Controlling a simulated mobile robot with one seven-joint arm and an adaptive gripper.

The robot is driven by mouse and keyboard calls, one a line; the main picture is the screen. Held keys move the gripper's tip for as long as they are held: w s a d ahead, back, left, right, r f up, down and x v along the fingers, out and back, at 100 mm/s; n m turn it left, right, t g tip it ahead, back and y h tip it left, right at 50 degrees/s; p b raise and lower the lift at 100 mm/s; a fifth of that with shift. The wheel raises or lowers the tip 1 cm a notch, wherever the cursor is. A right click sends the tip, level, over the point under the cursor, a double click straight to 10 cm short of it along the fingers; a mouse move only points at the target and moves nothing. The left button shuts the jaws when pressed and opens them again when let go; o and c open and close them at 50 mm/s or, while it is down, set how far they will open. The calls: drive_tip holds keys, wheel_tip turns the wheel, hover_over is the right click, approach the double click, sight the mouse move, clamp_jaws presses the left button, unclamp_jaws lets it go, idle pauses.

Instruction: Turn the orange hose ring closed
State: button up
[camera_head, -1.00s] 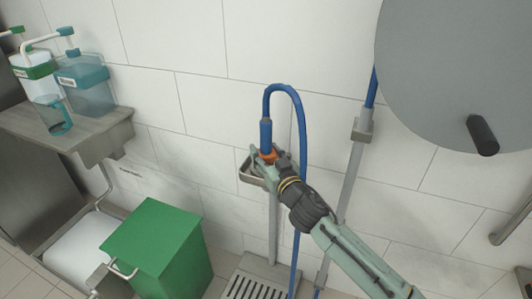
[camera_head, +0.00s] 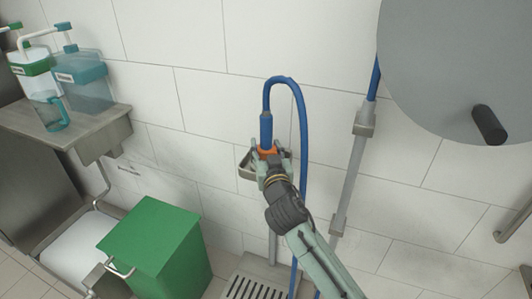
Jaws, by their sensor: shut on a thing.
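The orange hose ring (camera_head: 267,152) sits at the lower end of the blue hose's upright nozzle (camera_head: 266,132). The hose (camera_head: 301,125) arches over the nozzle and runs down the wall to the floor. My gripper (camera_head: 270,159) reaches up from the lower right and is shut on the orange ring, with its fingers on both sides. A grey metal holder (camera_head: 244,160) surrounds the ring area. My fingers and wrist hide part of the ring and the holder.
A green bin (camera_head: 152,236) stands at the lower left. A steel shelf (camera_head: 75,127) holds dispenser bottles (camera_head: 83,81). A large grey disc with a black handle (camera_head: 489,125) is at the upper right. A grey pipe (camera_head: 350,170) runs down the wall right of the hose. A floor drain grate (camera_head: 252,287) lies below.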

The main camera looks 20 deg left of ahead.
drive_tip(key=h, duration=0.1)
drive_tip(key=m+t+h, duration=0.1)
drive_tip(key=m, duration=0.1)
drive_tip(key=shift+s+a+f+h+b, duration=0.15)
drive_tip(key=shift+a+f+h+b, duration=0.1)
drive_tip(key=shift+h+b, duration=0.15)
drive_tip(key=m+h, duration=0.2)
drive_tip(key=h, duration=0.1)
drive_tip(key=m+t+h, duration=0.1)
drive_tip(key=m+h, duration=0.1)
drive_tip(key=h, duration=0.2)
drive_tip(key=shift+r+m, duration=0.2)
drive_tip(key=shift+m, duration=0.2)
drive_tip(key=m+h, duration=0.2)
drive_tip(key=h, duration=0.1)
drive_tip(key=m+g+h+b, duration=0.1)
drive_tip(key=h, duration=0.2)
drive_tip(key=shift+m, duration=0.4)
drive_tip(key=shift+d+r+m+g+h+b, duration=0.1)
drive_tip(key=shift+d+m+g+h+b, duration=0.15)
drive_tip(key=shift+m+g+h+b, duration=0.4)
drive_tip(key=shift+t, duration=0.25)
drive_tip(key=o, duration=1.2)
drive_tip(key=shift+a, duration=0.1)
drive_tip(key=v, duration=1.1)
drive_tip(key=shift+s+a, duration=0.25)
drive_tip(key=shift+s, duration=0.05)
